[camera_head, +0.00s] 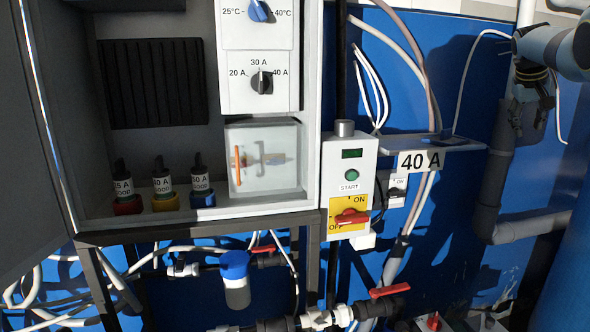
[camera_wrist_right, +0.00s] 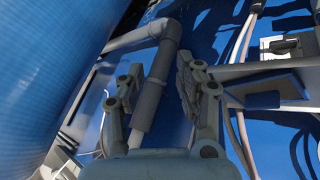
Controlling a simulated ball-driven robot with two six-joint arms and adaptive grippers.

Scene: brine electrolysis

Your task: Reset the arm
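My right arm comes in at the top right of the head view, with the right gripper (camera_head: 531,112) hanging down in front of the blue wall and grey pipes. In the right wrist view the right gripper (camera_wrist_right: 157,80) has its two fingers spread apart, with nothing held between them. A grey pipe (camera_wrist_right: 155,85) shows behind the gap, and I see no contact with it. My left arm and left gripper are not in either view.
An open electrical cabinet (camera_head: 155,215) with dials and several fuses fills the left. A control box (camera_head: 349,170) with a red switch stands beside it. A small shelf (camera_head: 440,143) labelled 40 A lies left of my right gripper. Grey pipes (camera_head: 497,165) run below the gripper.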

